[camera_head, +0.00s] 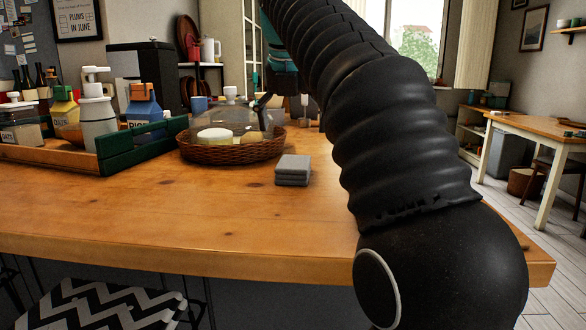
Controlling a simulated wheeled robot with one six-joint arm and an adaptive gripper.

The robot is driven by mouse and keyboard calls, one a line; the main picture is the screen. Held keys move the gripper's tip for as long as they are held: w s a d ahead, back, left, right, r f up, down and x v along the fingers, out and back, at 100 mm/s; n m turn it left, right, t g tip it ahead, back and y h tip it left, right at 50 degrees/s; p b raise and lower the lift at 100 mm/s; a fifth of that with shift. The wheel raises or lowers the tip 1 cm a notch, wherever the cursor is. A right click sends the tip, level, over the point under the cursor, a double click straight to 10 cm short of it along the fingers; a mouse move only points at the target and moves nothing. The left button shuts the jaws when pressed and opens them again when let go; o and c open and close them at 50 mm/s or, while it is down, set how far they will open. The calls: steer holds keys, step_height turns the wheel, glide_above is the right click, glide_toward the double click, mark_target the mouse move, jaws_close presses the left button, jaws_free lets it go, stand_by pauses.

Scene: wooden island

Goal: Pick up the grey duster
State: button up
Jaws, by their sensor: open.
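A grey folded cloth, which looks like the grey duster (292,170), lies as a small flat stack on the wooden island top (220,215). It is just right of and in front of a wicker basket. My gripper (268,104) is partly in view above and behind the duster, over the basket area. It is open, and I see nothing held in it. My black arm covers much of the right side and hides part of the gripper.
The wicker basket (232,152) has a clear cover over pale food. A wooden tray with a green end (135,146) holds bottles and cartons at the left. The island's front is clear. A patterned stool (100,306) stands below its near edge.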

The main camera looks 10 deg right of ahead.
mark_target(293, 163)
steer(key=x, duration=0.5)
steer(key=shift+w+a+b+x, duration=0.15)
steer(key=shift+b+x, duration=0.2)
steer(key=shift+x, duration=1)
steer(key=shift+w+a+b+x, duration=0.15)
steer(key=shift+b+x, duration=0.2)
steer(key=shift+x, duration=1)
steer(key=shift+d+r, duration=0.1)
steer(key=shift+r, duration=0.05)
steer(key=c, duration=1.2)
steer(key=shift+r+p, duration=0.7)
steer(key=shift+r, duration=4.3)
